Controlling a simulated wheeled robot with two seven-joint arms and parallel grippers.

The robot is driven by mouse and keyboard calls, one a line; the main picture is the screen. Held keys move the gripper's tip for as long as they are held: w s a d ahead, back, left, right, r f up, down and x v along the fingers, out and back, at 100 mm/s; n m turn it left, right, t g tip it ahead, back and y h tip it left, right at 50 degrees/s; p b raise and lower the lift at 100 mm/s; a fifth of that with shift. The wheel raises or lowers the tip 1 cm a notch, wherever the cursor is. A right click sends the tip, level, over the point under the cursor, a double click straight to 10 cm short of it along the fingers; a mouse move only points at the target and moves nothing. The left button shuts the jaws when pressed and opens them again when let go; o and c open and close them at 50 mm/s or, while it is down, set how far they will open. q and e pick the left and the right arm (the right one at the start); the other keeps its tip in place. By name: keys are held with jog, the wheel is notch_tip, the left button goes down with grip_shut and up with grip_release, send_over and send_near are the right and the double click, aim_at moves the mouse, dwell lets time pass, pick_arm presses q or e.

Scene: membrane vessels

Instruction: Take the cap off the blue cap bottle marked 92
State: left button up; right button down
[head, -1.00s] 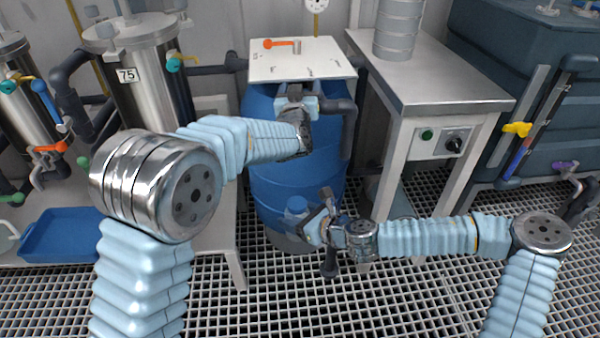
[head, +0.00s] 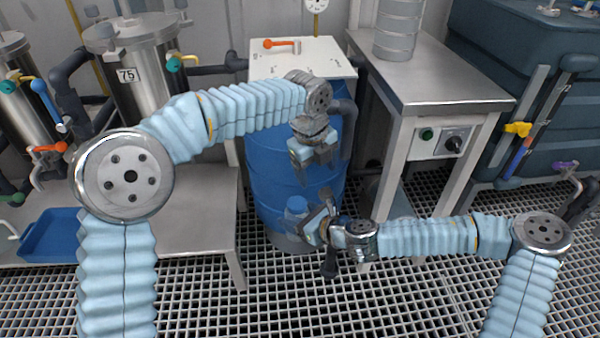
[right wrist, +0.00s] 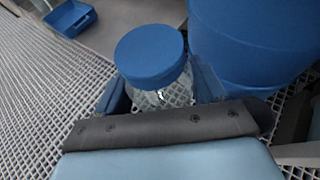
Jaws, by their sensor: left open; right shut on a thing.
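A clear bottle with a blue cap (head: 297,204) is held upright in front of the blue barrel. In the right wrist view the wide blue cap (right wrist: 150,55) sits on the clear bottle body (right wrist: 160,94). My right gripper (head: 312,226) is shut on the bottle body below the cap. A small mark shows on the body, but its number cannot be read. My left gripper (head: 316,160) is open and empty, pointing down, above and slightly right of the cap and apart from it.
A large blue barrel (head: 275,150) with a white board (head: 300,65) on top stands behind the grippers. A steel side table (head: 440,75) is to the right, a bench with a blue tray (head: 55,235) to the left. Grating floor lies below.

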aim_at(300, 202)
pick_arm(q)
jog(key=a, duration=0.1)
jog(key=s+a+g+y, duration=0.1)
jog(key=a, duration=0.1)
jog(key=shift+f+m, duration=0.1)
jog(key=shift+m, duration=0.2)
jog(key=shift+s+a+f+g+y, duration=0.15)
jog(key=shift+a+g+y, duration=0.15)
notch_tip(300, 202, down, 8)
jog(key=shift+r, duration=0.15)
